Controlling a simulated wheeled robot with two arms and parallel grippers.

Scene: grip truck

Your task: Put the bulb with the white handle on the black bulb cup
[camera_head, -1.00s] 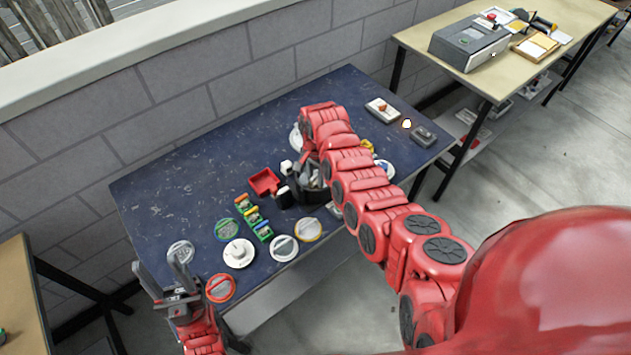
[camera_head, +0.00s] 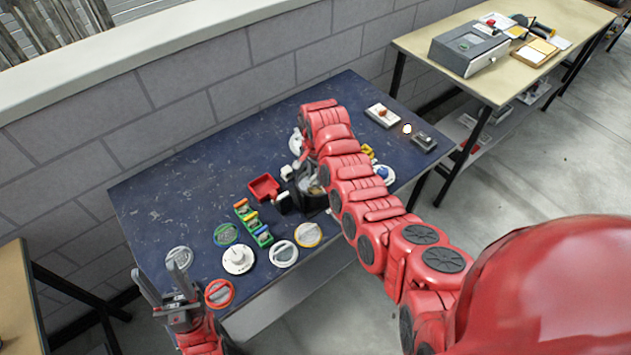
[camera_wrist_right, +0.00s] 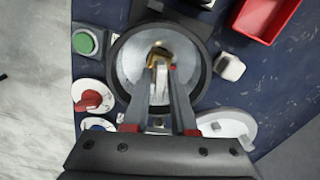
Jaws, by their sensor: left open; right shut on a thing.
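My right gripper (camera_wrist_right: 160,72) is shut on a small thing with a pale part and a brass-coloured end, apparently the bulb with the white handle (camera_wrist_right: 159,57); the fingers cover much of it. It is over the open mouth of a round dark-rimmed cup with a grey inside (camera_wrist_right: 127,62), apparently the black bulb cup. Whether the bulb touches the cup I cannot tell. In the head view the cup shows as a black holder (camera_head: 312,203), partly hidden by my right arm. My left gripper (camera_head: 155,269) is open and empty at the table's near left corner.
A red tray (camera_head: 264,187) and a row of coloured blocks (camera_head: 252,225) lie left of the cup. Several round dials, one white with a knob (camera_head: 238,259), sit in front. A white switch box (camera_head: 382,115) and a dark box (camera_head: 424,141) are at the right end.

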